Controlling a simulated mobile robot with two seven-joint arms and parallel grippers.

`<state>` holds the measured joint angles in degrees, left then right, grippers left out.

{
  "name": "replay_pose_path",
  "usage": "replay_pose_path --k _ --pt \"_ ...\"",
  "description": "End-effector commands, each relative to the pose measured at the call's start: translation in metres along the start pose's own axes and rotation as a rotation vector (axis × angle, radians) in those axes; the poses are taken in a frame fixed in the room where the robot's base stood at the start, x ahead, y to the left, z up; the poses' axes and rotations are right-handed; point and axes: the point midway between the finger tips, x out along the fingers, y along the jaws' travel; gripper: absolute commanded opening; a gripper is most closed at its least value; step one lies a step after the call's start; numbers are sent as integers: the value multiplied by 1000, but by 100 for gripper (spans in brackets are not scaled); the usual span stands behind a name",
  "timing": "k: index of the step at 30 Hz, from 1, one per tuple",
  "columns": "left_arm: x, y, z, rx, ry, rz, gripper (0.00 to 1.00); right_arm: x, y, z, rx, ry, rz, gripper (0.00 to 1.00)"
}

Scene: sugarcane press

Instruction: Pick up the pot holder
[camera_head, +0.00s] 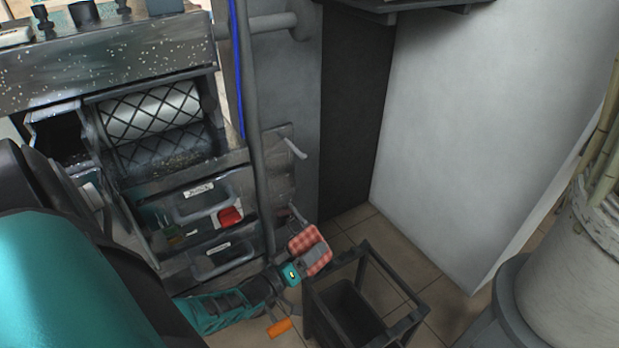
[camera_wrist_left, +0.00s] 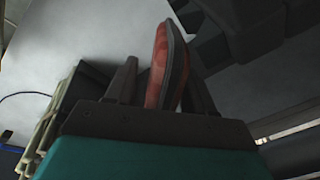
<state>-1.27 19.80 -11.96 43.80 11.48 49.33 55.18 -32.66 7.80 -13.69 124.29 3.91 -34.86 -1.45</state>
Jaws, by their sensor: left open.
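The pot holder (camera_head: 310,248) is a red and white checked pad hanging at the side of the press, above the dark metal stand. In the left wrist view the pot holder (camera_wrist_left: 160,60) shows edge-on as a red pad with a dark rim, between my two fingers. My left gripper (camera_head: 306,262) is at the pot holder and partly covers it in the head view. In the wrist view the left gripper (camera_wrist_left: 163,85) is open, with one finger on each side of the pad. Whether either finger touches it is unclear. My right gripper is not in view.
The press (camera_head: 140,75) with drawers (camera_head: 205,195) stands at left. A dark open-framed stand (camera_head: 405,325) is just right of my gripper. An orange handle (camera_head: 279,327) is below it. A white bucket (camera_head: 575,275) with cane is at far right. Tiled floor lies between.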

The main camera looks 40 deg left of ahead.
Motion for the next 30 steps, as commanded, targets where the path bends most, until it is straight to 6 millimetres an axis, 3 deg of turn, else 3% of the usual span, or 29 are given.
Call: replay_pose_path --k 3,19,30 --pt "0 0 0 0 0 0 52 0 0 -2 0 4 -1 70" --pt "-1 0 0 -1 0 0 2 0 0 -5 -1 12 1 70" --pt "1 5 -2 -1 0 0 0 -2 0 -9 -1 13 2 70"
